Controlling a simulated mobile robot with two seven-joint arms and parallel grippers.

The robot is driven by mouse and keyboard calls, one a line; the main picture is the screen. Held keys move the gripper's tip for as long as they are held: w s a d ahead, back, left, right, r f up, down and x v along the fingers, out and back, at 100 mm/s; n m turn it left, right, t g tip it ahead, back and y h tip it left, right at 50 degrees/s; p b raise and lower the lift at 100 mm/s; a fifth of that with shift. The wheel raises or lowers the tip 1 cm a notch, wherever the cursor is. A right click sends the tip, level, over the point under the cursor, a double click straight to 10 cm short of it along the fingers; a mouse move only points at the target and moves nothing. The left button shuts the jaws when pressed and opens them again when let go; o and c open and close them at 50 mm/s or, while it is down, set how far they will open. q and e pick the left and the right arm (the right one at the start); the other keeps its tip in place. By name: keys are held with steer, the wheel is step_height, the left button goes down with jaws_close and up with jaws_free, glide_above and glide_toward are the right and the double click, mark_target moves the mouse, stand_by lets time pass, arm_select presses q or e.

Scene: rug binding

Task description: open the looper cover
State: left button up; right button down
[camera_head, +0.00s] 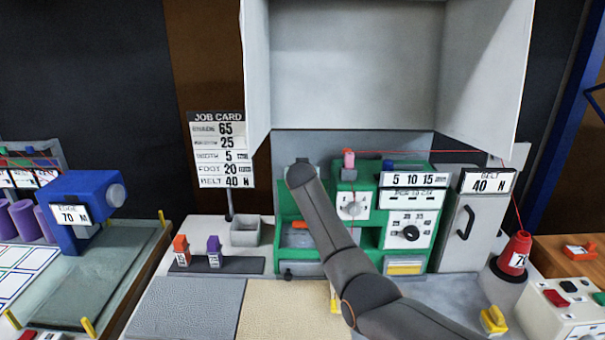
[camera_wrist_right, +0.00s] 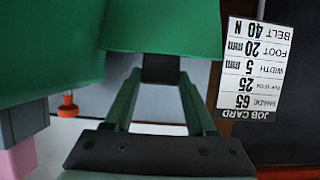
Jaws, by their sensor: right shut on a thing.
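The green sewing machine (camera_head: 365,205) stands at the centre back of the bench. A low green front panel with a dark knob (camera_head: 288,273) is at its lower left; I cannot tell for sure that this is the looper cover. My right arm reaches up across the machine's left part, and its gripper is hidden behind the wrist in the head view. In the right wrist view my right gripper (camera_wrist_right: 161,78) is shut on a small dark block (camera_wrist_right: 162,68) against a large green part (camera_wrist_right: 165,28). My left gripper is not in view.
A job card (camera_head: 219,150) stands left of the machine. A grey bin (camera_head: 245,232) and a dark rack (camera_head: 216,265) with orange and purple pieces are in front of it. A red thread cone (camera_head: 515,254) stands at right. The grey mat (camera_head: 185,308) at front left is clear.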

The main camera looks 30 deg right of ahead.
steer(key=shift+w+d+r, duration=0.1)
steer(key=shift+r, duration=0.35)
steer(key=c, duration=0.7)
jaws_free()
steer(key=o, duration=0.3)
steer(key=shift+f, duration=0.1)
steer(key=shift+o, duration=0.9)
steer(key=shift+f, duration=0.15)
steer(key=v, duration=1.2)
steer(key=shift+s+b, duration=0.3)
